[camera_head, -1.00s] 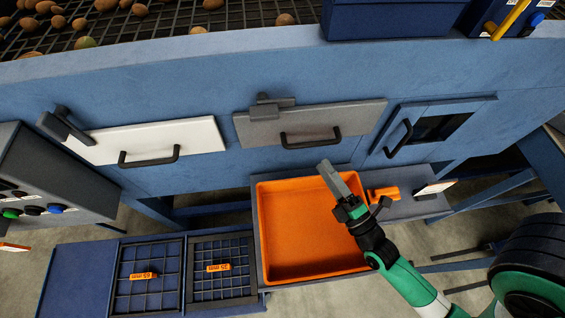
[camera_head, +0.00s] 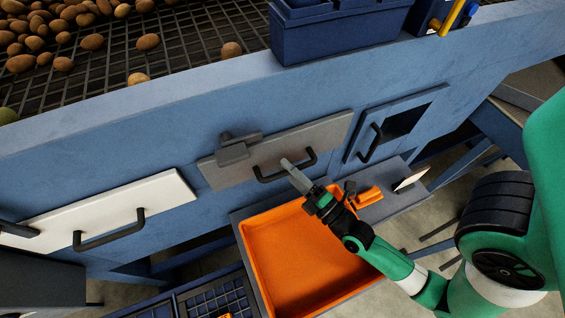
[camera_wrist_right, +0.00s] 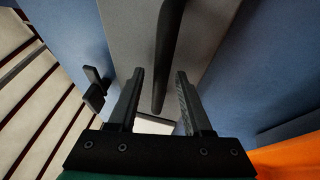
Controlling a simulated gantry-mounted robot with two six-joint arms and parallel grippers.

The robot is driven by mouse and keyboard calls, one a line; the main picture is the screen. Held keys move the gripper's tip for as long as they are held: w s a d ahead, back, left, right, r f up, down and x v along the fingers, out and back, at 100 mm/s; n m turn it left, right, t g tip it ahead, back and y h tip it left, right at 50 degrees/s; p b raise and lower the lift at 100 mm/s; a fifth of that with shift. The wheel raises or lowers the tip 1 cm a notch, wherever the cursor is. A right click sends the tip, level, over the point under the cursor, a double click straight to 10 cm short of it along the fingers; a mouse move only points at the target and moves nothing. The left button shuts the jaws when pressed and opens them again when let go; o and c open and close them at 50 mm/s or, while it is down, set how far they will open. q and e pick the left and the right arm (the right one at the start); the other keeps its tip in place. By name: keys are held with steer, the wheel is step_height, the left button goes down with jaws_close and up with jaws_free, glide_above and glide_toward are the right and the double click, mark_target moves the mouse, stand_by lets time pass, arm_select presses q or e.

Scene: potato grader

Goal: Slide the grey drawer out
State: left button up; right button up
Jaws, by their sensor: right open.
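The grey drawer (camera_head: 325,134) is a flat grey front in the blue machine wall and looks closed. A grey latch piece (camera_head: 236,149) sits across its upper left edge. Its black bar handle (camera_head: 304,164) is on the lower part of the front and also shows in the right wrist view (camera_wrist_right: 166,45). My left gripper is not in view.
A white drawer (camera_head: 165,197) with a black handle is to the left. A blue hatch (camera_head: 352,150) with a handle is to the right. An orange tray (camera_head: 262,275) stands below the grey drawer. A blue bin (camera_head: 320,35) stands above, beside potatoes on a mesh.

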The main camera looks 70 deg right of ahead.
jaws_close()
stand_by(0.3)
stand_by(1.2)
